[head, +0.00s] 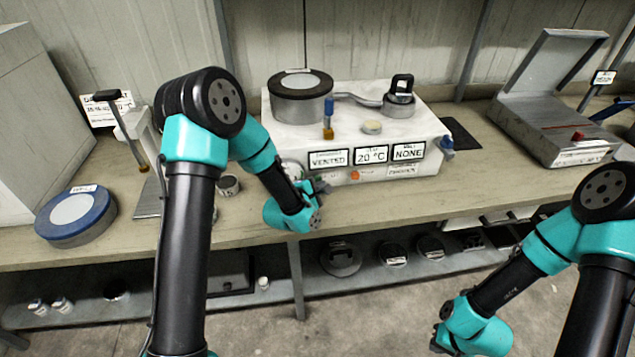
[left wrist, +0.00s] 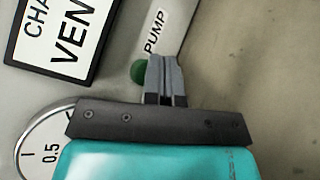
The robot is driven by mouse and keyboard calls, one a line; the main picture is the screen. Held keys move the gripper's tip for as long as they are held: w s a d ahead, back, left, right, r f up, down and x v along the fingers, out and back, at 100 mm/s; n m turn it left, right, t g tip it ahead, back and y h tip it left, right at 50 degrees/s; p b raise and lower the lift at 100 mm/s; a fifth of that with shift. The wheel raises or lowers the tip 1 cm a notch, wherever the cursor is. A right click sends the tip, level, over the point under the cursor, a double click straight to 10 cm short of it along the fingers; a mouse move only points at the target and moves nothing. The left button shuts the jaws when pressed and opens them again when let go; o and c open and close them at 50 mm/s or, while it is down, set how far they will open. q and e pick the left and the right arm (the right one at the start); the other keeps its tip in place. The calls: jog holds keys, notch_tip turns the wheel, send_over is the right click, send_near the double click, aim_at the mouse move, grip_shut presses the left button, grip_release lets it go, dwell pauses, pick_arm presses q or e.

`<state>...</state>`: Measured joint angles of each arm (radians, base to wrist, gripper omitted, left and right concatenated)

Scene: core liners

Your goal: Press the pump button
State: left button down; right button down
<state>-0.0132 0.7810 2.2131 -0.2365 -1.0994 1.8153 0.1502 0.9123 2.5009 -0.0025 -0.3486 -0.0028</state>
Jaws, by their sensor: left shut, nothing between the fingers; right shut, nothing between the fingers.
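The pump button is a small green round knob (left wrist: 138,72) beside the word PUMP on the white machine's front (head: 345,177). My left gripper (head: 322,184) is at the lower front of that machine. In the left wrist view its closed fingers (left wrist: 164,62) overlap the button's right edge; I cannot tell whether they touch it. In the head view I cannot make out the green button near the gripper. My right gripper (head: 437,345) is low at the bottom of the head view, shut, empty and away from the machine.
A round gauge (left wrist: 45,145) sits left of the left gripper. A blue-rimmed round container (head: 75,222) and a grey open-lidded box (head: 550,125) stand on the bench.

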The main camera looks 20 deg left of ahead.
pick_arm(q)
jog(key=shift+w+a, duration=0.2)
jog(key=shift+w, duration=0.15)
dwell(0.4)
jog(key=shift+s, duration=0.1)
jog(key=shift+s+d, duration=0.15)
jog(key=shift+s, duration=0.1)
dwell(0.3)
jog(key=shift+s+d, duration=0.45)
jog(key=shift+s, duration=0.45)
jog(key=shift+s+d, duration=0.4)
jog(key=shift+s, duration=0.55)
jog(key=shift+s+d, duration=0.45)
jog(key=shift+s, duration=0.45)
